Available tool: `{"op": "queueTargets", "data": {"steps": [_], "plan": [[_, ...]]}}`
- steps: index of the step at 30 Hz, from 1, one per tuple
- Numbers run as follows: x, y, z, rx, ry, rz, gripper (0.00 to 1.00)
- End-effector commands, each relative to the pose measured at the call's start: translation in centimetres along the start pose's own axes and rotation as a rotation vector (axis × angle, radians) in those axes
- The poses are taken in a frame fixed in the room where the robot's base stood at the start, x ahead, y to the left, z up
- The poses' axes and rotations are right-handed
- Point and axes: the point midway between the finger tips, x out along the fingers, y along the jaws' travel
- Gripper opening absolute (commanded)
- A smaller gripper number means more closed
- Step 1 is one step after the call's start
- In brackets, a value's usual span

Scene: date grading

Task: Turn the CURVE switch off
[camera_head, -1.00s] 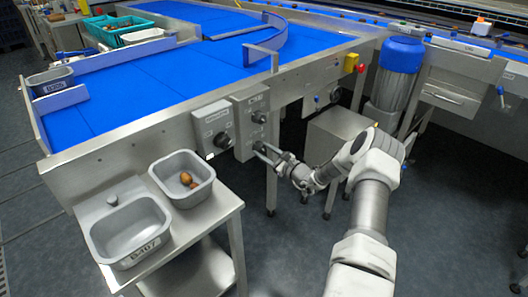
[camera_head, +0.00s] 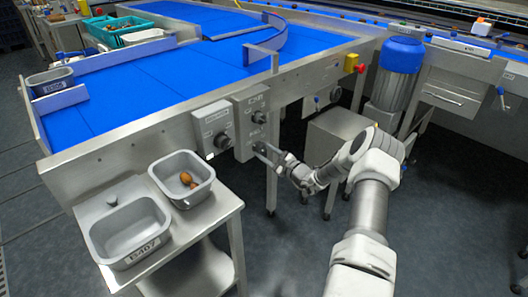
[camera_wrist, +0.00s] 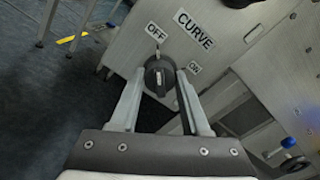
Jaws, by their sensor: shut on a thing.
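The CURVE switch is a round dark knob (camera_wrist: 158,78) on a grey metal panel in the wrist view. The CURVE label (camera_wrist: 194,29) is above it, the OFF label (camera_wrist: 155,31) is just over the knob, and the ON label (camera_wrist: 194,67) is to its right. A light bar on the knob's face seems to point up toward OFF. My gripper (camera_wrist: 157,82) is shut on the knob, one finger on each side. In the head view my gripper (camera_head: 264,150) is at the lower part of the switch panel (camera_head: 243,143), and the held knob is mostly hidden.
Another knob (camera_head: 259,117) is above on the same panel, and a second switch box (camera_head: 207,128) is to its left. A steel side table with grey bins (camera_head: 165,167) stands at front left. A table leg (camera_head: 271,190) is below my gripper.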

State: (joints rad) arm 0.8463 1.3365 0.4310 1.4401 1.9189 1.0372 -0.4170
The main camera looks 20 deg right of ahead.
Motion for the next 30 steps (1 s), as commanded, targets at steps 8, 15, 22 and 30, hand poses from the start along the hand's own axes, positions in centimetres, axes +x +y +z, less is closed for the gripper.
{"op": "queueTargets", "data": {"steps": [8, 15, 22, 30], "plan": [[0.0, 0.0, -0.1, 0.000, 0.001, 0.001, 0.77], [-0.2, 0.0, 0.0, 0.000, 0.001, 0.000, 0.77], [-3.3, -0.3, 0.1, 0.003, 0.004, -0.002, 0.77], [-10.0, -0.3, 0.2, 0.003, 0.004, -0.002, 0.77]]}}
